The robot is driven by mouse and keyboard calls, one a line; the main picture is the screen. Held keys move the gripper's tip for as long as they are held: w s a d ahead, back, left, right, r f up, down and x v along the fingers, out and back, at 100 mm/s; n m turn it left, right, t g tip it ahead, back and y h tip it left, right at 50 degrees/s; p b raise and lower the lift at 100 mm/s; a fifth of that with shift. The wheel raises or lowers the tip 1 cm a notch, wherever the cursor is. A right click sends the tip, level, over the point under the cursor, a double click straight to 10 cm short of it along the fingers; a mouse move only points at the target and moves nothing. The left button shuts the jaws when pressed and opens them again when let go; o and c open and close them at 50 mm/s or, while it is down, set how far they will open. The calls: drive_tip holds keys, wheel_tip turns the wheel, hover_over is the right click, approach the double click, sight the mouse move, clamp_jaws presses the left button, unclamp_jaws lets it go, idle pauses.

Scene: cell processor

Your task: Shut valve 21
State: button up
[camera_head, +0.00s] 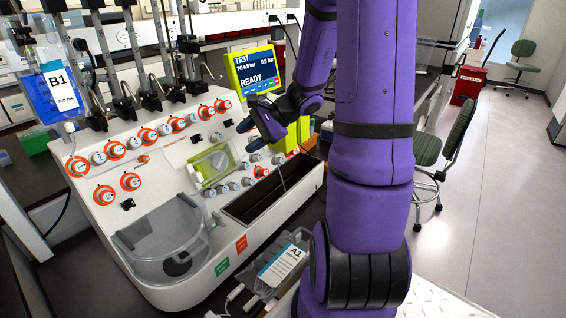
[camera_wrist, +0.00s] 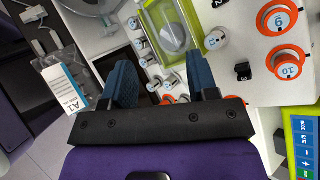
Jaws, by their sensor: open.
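My gripper (camera_head: 249,135) hangs over the right part of the white machine's sloped panel (camera_head: 160,175). Its two dark blue fingers are apart and empty, as the wrist view also shows (camera_wrist: 162,75). Between and just beyond the fingers in the wrist view is a group of small white valve knobs (camera_wrist: 169,83), some with orange collars. Their numbers are too small to read, so I cannot tell which is valve 21. The fingers hide part of this group. No knob is visibly gripped.
Orange-ringed valves 9 (camera_wrist: 281,20) and 10 (camera_wrist: 288,68) lie right in the wrist view. A green-framed clear chamber (camera_head: 213,163), a green-framed screen reading READY (camera_head: 254,72) and a dark open trough (camera_head: 262,200) are nearby. Bag A1 (camera_head: 280,265) lies in front; bag B1 (camera_head: 60,95) hangs left.

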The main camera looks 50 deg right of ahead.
drive_tip(key=d+f+m+t+h, duration=0.2)
drive_tip(key=d+f+m+t, duration=0.2)
drive_tip(key=d+f+m, duration=0.45)
drive_tip(key=m+t+h, duration=0.2)
drive_tip(key=m+h, duration=0.3)
drive_tip(key=m, duration=0.2)
approach(282, 161)
drive_tip(key=shift+n, duration=0.25)
drive_tip(key=x, duration=0.9)
drive_tip(key=shift+w+d+f, duration=0.1)
drive_tip(key=shift+w+f, duration=0.15)
drive_tip(key=shift+w, duration=0.05)
